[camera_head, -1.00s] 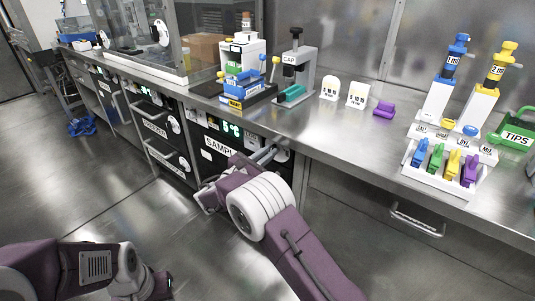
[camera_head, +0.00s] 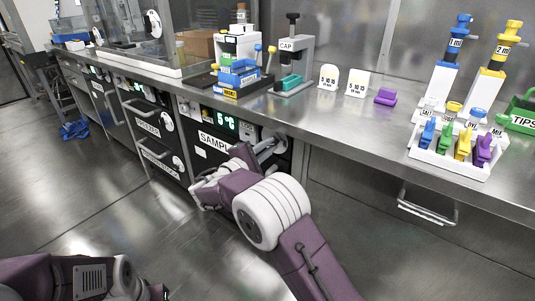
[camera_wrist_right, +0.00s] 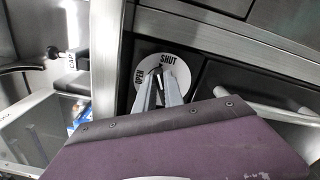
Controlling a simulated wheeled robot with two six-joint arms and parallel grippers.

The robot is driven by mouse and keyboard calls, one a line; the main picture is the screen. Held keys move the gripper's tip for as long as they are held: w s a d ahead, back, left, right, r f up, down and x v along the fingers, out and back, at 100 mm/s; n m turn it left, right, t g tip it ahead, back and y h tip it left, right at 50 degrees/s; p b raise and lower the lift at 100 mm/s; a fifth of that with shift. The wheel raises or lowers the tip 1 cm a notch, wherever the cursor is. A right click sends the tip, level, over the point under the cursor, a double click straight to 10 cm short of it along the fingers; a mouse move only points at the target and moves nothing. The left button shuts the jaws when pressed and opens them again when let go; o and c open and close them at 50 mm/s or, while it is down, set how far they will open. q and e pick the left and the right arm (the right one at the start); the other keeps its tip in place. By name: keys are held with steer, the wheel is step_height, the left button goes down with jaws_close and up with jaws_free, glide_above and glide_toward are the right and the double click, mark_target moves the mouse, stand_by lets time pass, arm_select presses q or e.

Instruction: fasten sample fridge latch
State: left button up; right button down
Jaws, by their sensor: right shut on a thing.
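The sample fridge (camera_head: 213,142) is a dark-fronted unit under the bench, with a "SAMPLE" label and a lit green display. Its door looks closed. My right gripper (camera_head: 272,146) is at the fridge's upper right corner. In the right wrist view, the fingers (camera_wrist_right: 161,78) are shut on the latch, in front of a round white dial (camera_wrist_right: 148,62) marked "OPEN" on the left and "SHUT" at the top. The fingers hide most of the latch, so its exact angle is unclear. My left gripper (camera_head: 158,292) is partly cut off at the bottom edge.
A pale bar handle (camera_wrist_right: 265,108) lies right of the dial in the wrist view. The steel bench (camera_head: 330,115) above holds a cap press (camera_head: 292,60), a purple block (camera_head: 385,96) and a rack of coloured tubes (camera_head: 448,160). A drawer handle (camera_head: 428,210) juts out at right.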

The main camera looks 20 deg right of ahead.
steer(key=shift+s+f+m+b, duration=0.1)
steer(key=shift+f+m+b, duration=0.15)
steer(key=shift+m+b, duration=1.15)
steer(key=shift+f+m+b, duration=0.25)
steer(key=shift+m+b, duration=0.95)
steer(key=shift+b, duration=0.35)
steer(key=c, duration=1.4)
jaws_free()
steer(key=shift+c, duration=0.2)
